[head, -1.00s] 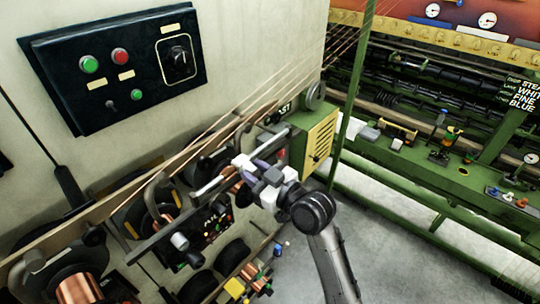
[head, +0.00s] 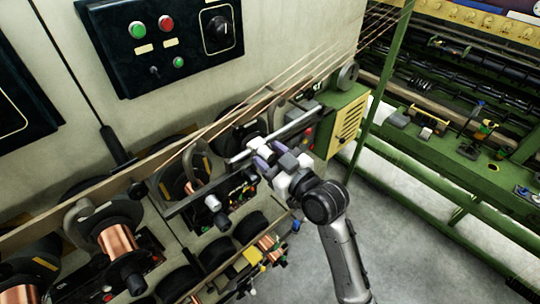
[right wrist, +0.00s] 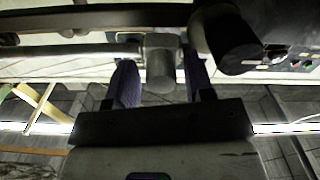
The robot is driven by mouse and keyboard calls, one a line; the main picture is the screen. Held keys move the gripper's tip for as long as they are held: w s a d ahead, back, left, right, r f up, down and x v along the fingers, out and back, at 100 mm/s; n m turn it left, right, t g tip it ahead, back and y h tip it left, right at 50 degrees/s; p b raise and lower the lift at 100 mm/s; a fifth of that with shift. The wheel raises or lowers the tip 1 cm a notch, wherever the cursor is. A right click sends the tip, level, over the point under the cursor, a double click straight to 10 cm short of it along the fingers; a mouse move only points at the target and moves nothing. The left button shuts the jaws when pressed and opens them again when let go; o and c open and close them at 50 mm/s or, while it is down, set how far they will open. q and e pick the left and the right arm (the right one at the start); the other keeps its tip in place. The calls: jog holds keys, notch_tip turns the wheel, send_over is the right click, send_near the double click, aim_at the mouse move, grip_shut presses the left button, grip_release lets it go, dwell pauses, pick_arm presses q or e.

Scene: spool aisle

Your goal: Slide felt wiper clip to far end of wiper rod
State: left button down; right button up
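The wiper rod (head: 292,128) is a pale metal bar running from lower left to upper right in front of the spool rack. My right gripper (head: 261,155) is at the rod, nearer its left end. Its purple-grey fingers stand on both sides of the felt wiper clip (head: 257,145), a light block on the rod. In the right wrist view the clip (right wrist: 160,62) sits between the two fingers, closely flanked, with the rod (right wrist: 70,49) running out to the left. The fingers hide part of the clip. My left gripper is not in view.
Copper spools (head: 118,243) and dark rollers line the rack below and left of the rod. A dark control panel (head: 165,45) is on the wall above. A yellow vented box (head: 348,120) stands beyond the rod's right end. Thin strands slope overhead.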

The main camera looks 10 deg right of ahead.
jog(key=shift+o, duration=0.7)
jog(key=shift+s+d+f, duration=0.1)
jog(key=shift+s+d, duration=0.1)
jog(key=b+v, duration=0.3)
jog(key=v, duration=1)
jog(key=shift+s, duration=0.15)
